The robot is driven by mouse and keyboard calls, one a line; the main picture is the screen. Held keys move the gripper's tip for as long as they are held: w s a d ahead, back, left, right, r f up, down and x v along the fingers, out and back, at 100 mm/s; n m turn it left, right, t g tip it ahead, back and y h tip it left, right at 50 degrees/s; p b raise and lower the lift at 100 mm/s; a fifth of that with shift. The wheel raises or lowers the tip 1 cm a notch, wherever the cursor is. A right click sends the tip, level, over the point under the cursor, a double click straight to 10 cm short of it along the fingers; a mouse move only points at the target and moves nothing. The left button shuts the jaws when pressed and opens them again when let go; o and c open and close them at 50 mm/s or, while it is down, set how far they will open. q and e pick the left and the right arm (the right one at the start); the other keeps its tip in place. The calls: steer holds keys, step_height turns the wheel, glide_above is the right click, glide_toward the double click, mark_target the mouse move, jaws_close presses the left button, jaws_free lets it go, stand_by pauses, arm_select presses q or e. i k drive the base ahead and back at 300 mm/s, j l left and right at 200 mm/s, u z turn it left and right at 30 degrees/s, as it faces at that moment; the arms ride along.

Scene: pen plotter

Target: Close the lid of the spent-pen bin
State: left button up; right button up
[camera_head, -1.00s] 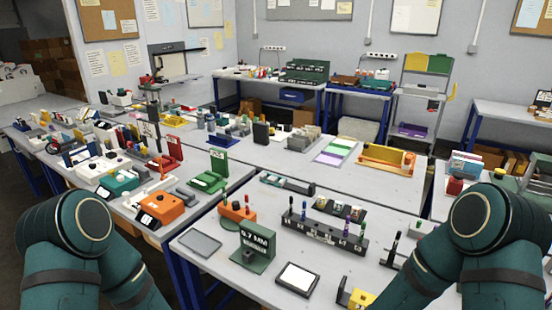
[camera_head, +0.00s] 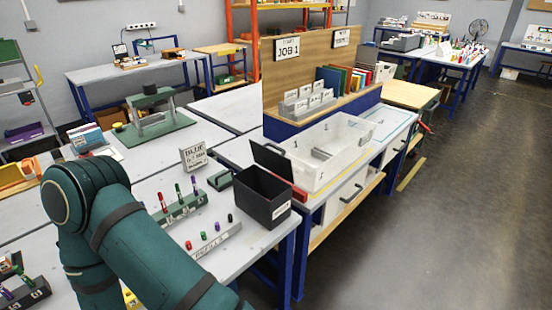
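A black open-topped box (camera_head: 262,199) with a small white label (camera_head: 281,210), which looks like the spent-pen bin, stands near the right edge of the near table. A dark panel (camera_head: 272,160), seemingly its lid, stands up and tilted at its back edge, so the box looks open. The label's text is too small to read. One green arm of mine (camera_head: 105,215) shows at the left, apart from the bin. Neither gripper is in view.
A pen rack (camera_head: 180,208) and a grey strip with short coloured pieces (camera_head: 216,241) lie left of the bin. A white bin (camera_head: 325,150) stands behind it on the bench, by a wooden panel (camera_head: 300,71). Open floor (camera_head: 430,240) lies to the right.

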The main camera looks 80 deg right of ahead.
mark_target(281, 166)
steer(key=k+l+z, duration=0.3)
steer(key=l, duration=0.6)
steer(key=k+l+z, duration=0.1)
steer(key=l+z, duration=0.25)
steer(key=l, duration=0.6)
steer(key=l+z, duration=0.3)
steer(key=l, duration=0.7)
